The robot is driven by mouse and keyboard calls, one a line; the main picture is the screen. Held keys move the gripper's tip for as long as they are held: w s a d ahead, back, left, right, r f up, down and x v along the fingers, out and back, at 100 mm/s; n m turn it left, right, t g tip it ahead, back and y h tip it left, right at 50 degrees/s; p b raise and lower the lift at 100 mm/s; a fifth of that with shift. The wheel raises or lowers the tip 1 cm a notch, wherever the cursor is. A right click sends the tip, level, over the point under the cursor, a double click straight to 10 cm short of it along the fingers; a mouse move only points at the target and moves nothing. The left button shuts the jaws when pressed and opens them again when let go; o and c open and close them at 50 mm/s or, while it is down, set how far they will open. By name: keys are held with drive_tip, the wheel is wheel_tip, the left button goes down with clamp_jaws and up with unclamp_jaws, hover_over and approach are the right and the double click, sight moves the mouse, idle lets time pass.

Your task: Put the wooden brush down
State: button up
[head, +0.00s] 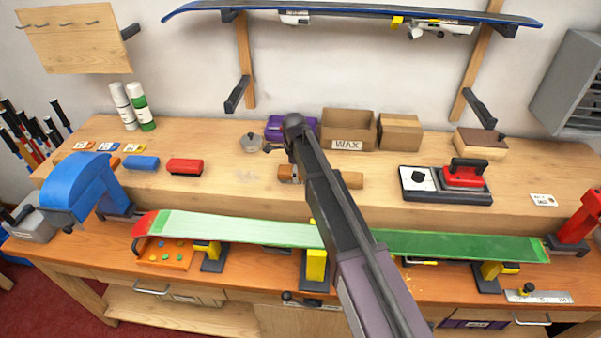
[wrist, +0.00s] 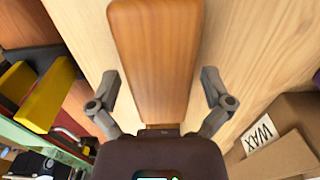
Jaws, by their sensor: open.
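The wooden brush (wrist: 155,50) shows large in the wrist view as a smooth reddish-brown block. It appears to lie on the pale raised shelf of the bench. My gripper (wrist: 160,76) is open around it, one finger on each side. There is a visible gap to the right finger and a narrow one to the left. In the head view a brown part of the brush (head: 288,173) shows left of my arm. My arm hides my gripper and the middle of that spot there.
A cardboard WAX box (head: 347,130) stands behind, also in the wrist view (wrist: 280,150). A tan piece (head: 351,180) shows right of my arm. A green ski (head: 450,245) lies in yellow vises in front. A red iron (head: 465,174) stands right. Shelf between red block (head: 185,166) and brush is mostly free.

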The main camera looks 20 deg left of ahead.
drive_tip(key=shift+a+r+p, duration=0.1)
drive_tip(key=shift+r+p, duration=5.05)
drive_tip(key=shift+r, duration=0.3)
drive_tip(key=shift+s, duration=0.1)
drive_tip(key=s+d+n, duration=0.2)
drive_tip(key=d+n, duration=0.1)
drive_tip(key=d, duration=0.9)
drive_tip(key=s+d+n, duration=0.2)
drive_tip(key=d+n, duration=0.2)
drive_tip(key=d, duration=0.8)
drive_tip(key=s+d+n, duration=0.4)
drive_tip(key=s+d, duration=0.2)
drive_tip(key=d, duration=0.4)
drive_tip(key=s+d+n, duration=0.4)
drive_tip(key=s+d, duration=0.3)
drive_tip(key=d, duration=0.3)
drive_tip(key=shift+d, duration=0.4)
drive_tip(key=shift+f, duration=0.1)
